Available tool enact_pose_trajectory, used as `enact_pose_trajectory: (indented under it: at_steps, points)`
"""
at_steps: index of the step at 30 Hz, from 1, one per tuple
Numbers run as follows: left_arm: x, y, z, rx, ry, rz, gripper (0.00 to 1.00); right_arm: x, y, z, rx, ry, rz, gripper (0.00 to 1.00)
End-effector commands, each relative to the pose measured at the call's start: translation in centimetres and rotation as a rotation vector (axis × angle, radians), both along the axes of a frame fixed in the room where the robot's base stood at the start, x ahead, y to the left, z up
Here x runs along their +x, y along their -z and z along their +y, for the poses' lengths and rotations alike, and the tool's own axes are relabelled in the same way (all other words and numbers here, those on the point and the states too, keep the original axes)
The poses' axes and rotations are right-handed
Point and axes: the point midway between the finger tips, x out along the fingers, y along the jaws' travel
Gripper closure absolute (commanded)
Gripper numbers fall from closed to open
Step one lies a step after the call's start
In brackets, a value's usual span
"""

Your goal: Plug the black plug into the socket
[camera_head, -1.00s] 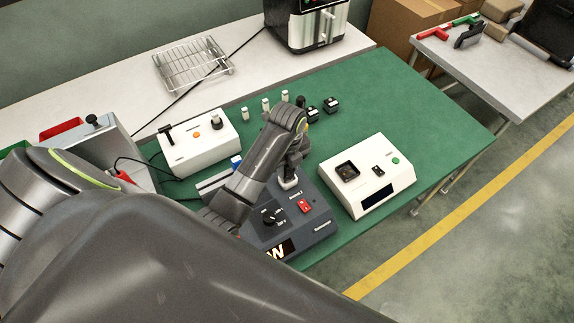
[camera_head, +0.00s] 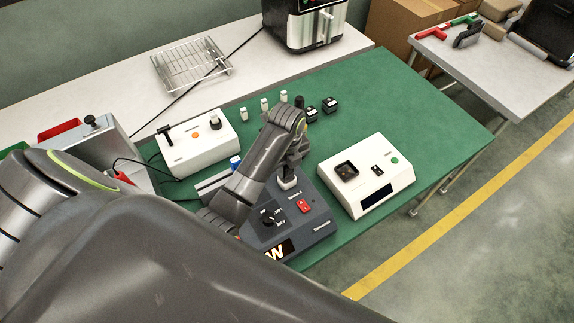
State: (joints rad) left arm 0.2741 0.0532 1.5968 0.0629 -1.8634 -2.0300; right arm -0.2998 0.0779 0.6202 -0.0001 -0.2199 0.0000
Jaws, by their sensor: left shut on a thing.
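My left gripper (camera_head: 290,172) points down over the back part of the dark grey box (camera_head: 322,230), which has a dial, a red switch and a lit display. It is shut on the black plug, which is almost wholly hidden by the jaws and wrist. A pale piece shows just under the jaws at the box top. The socket there is covered by my gripper and arm, so I cannot tell whether the plug touches it or sits in it. My right gripper is not in view.
Right of the dark box stands a white box (camera_head: 395,178) with a black square recess and a green button. Another white box (camera_head: 185,154) stands left. The green mat (camera_head: 420,110) is clear at right.

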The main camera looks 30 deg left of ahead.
Motion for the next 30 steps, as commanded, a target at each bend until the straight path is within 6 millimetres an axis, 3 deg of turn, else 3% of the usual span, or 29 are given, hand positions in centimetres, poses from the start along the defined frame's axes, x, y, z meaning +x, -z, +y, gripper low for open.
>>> enact_pose_trajectory:
  at_steps: [30]
  points:
    - [-0.1, 2.2, 0.0, 0.000, 0.000, 0.004, 1.00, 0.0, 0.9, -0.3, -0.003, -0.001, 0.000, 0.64]
